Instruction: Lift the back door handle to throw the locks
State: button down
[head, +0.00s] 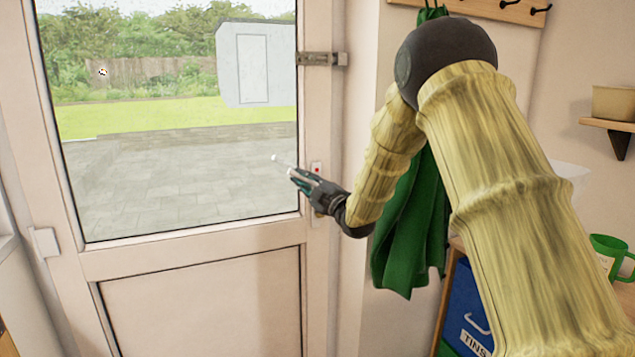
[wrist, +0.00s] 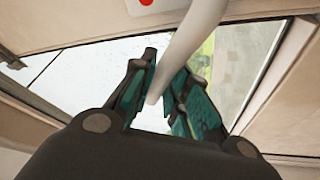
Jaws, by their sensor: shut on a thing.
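The back door (head: 200,280) is cream with a large glass pane and looks closed in its frame. Its pale lever handle (head: 281,160) is at the right edge of the door, by a plate with a red mark (head: 317,168). The free end points left and slants upward in the head view. My gripper (head: 298,177) is shut on the handle. In the wrist view, the handle (wrist: 195,35) passes between the teal-padded fingers of my gripper (wrist: 165,75), and its rounded end shows between them. The handle's pivot is hidden behind my gripper in the head view.
A metal bolt (head: 321,59) sits higher on the door's right edge. A green cloth (head: 408,230) hangs from a hook rail just right of my forearm. A blue bin (head: 466,310) and a green mug (head: 607,252) are at the lower right.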

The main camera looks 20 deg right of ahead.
jog(key=shift+w+d+r+m, duration=0.1)
jog(key=shift+d+r+m, duration=0.2)
jog(key=shift+r, duration=0.25)
jog(key=shift+h, duration=0.3)
jog(key=c, duration=1.4)
grip_release()
jog(key=shift+w+d+f, duration=0.1)
jog(key=shift+o, duration=0.2)
jog(key=shift+f, duration=0.1)
jog(key=shift+s+f, duration=0.1)
jog(key=shift+s, duration=0.1)
jog(key=shift+s+f, duration=0.1)
jog(key=shift+s, duration=0.1)
jog(key=v, duration=1.1)
jog(key=shift+s+d, duration=0.15)
jog(key=shift+s, duration=0.05)
jog(key=shift+f, duration=0.1)
